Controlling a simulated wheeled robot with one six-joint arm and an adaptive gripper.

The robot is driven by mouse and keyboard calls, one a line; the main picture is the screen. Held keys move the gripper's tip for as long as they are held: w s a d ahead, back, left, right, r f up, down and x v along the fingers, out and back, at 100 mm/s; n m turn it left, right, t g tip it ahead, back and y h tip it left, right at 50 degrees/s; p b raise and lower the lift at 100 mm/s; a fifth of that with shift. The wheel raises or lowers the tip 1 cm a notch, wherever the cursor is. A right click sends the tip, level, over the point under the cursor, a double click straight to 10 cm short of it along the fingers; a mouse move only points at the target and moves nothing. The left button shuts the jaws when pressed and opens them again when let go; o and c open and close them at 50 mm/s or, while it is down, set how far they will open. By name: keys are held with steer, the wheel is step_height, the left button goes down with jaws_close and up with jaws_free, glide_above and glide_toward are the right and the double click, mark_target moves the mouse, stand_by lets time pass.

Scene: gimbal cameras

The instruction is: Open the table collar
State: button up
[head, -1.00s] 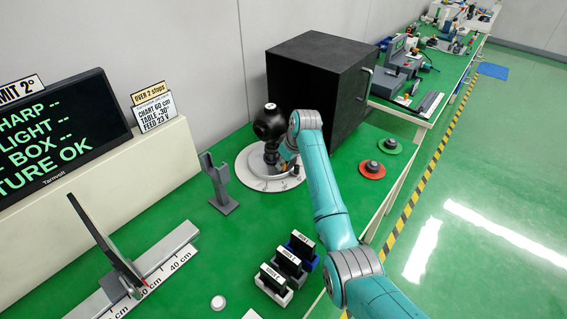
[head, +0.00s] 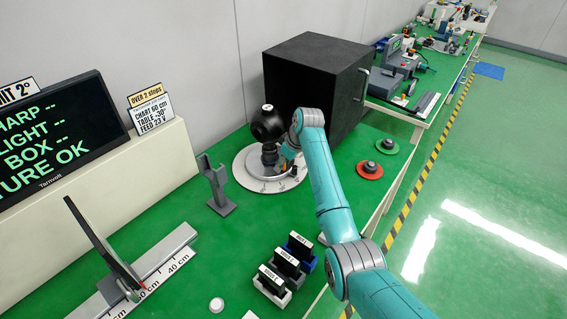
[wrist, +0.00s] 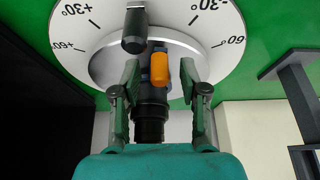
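The round white table (head: 245,178) with printed angle marks lies on the green bench below a black ball-shaped camera (head: 266,124). In the wrist view, the table's dial (wrist: 205,20) shows marks of +30, +60, -30 and 60 degrees. An orange lever (wrist: 160,70) sits on a dark collar around the post at the dial's middle. A black knob (wrist: 135,32) stands left of it. My gripper (wrist: 160,78) is open, one finger on each side of the orange lever and the post; whether either finger touches cannot be told. In the head view my arm partly hides the collar.
A black box (head: 315,80) stands right behind the table. A grey forked stand (head: 217,185) is at its left. Red (head: 369,170) and green (head: 387,146) discs lie to the right. Several labelled blocks (head: 285,265) stand in front. A screen (head: 60,130) is at far left.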

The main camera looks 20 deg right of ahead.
steer(key=v, duration=1.2)
stand_by(0.4)
